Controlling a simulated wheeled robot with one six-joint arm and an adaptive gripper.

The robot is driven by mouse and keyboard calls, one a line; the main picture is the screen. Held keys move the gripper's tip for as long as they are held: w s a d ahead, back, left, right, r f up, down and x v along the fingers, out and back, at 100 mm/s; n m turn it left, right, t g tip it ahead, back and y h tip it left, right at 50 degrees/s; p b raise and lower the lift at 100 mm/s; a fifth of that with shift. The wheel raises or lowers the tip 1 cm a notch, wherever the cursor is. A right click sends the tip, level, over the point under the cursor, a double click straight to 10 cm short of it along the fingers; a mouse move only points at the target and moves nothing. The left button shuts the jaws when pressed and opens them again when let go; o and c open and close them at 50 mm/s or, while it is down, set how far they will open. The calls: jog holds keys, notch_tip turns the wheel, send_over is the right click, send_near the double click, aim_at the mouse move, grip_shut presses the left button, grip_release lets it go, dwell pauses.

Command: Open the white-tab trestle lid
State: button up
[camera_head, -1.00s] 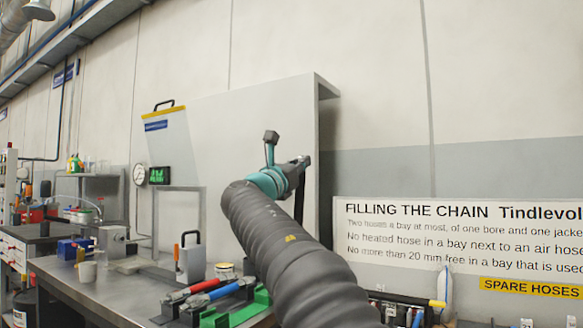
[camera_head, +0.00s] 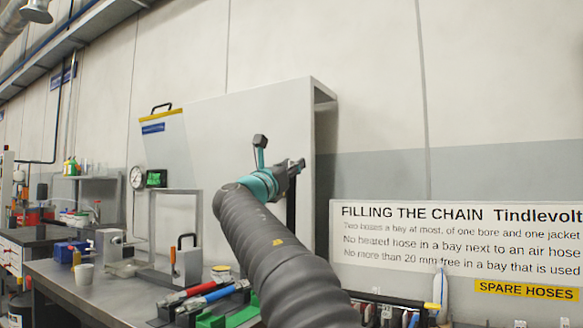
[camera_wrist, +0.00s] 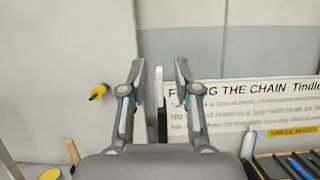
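A dark upright bar (camera_head: 291,210) shows below the gripper in the head view. No trestle lid can be made out clearly.
The pale panel (camera_head: 250,130) stands behind the steel bench (camera_head: 105,295). A large text sign (camera_head: 450,240) is at the right. A yellow knob (camera_wrist: 98,92) sticks out left of the fingers.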

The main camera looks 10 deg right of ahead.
jog(key=v, duration=1.2)
dwell(0.3)
